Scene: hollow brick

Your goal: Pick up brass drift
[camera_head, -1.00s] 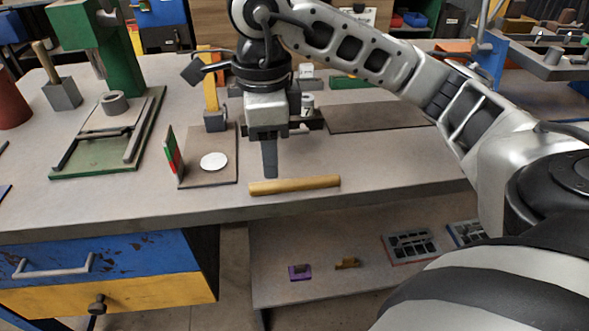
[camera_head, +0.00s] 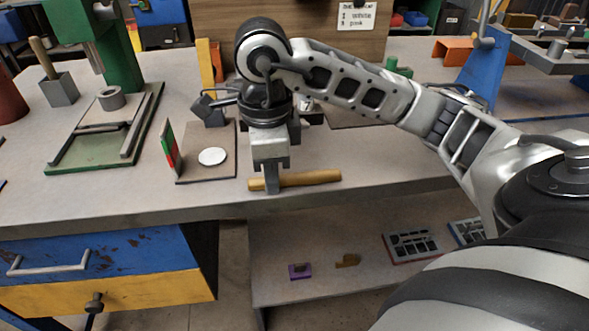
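The brass drift (camera_head: 312,178), a gold-coloured rod, lies near the front edge of the workbench (camera_head: 120,205) in the head view. My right gripper (camera_head: 271,183) points down over the rod's left part. A finger hangs in front of the rod and hides a short piece of it. Only one finger shows clearly, so I cannot tell whether the gripper is open or shut, or whether it touches the rod. My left gripper is not in view.
A small board with a white disc (camera_head: 213,157) and a red-green upright plate (camera_head: 170,147) stands left of the gripper. A green press (camera_head: 118,50) is further left. A lower shelf (camera_head: 350,225) holds small parts. The bench to the rod's right is clear.

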